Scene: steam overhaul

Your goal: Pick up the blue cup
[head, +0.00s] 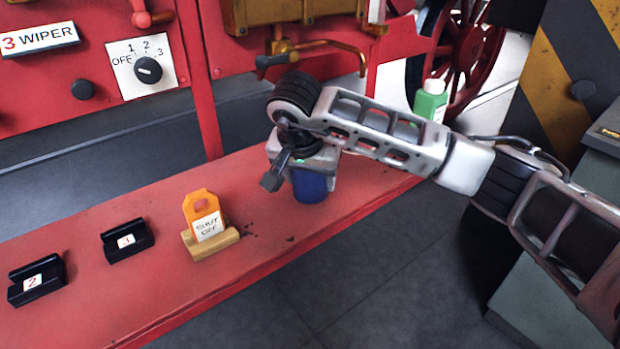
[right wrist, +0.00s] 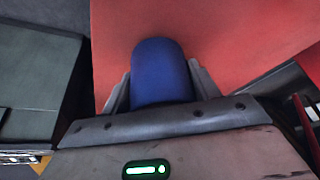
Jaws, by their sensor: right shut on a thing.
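The blue cup (head: 309,187) is on or just above the red shelf, below my right gripper in the head view. Its upper part is hidden by the gripper. My right gripper (head: 300,172) comes down over it from above. In the right wrist view the blue cup (right wrist: 161,72) lies between the two fingers of my right gripper (right wrist: 162,88), which are shut on its sides. I cannot tell whether the cup's base touches the shelf. My left gripper is not in view.
The red shelf (head: 130,285) also holds an orange tag (head: 204,214) in a wooden stand (head: 211,243) and black holders marked 3 (head: 127,241) and 2 (head: 36,279). A green bottle (head: 431,101) stands behind my right arm. A brass tap (head: 320,50) is above the gripper.

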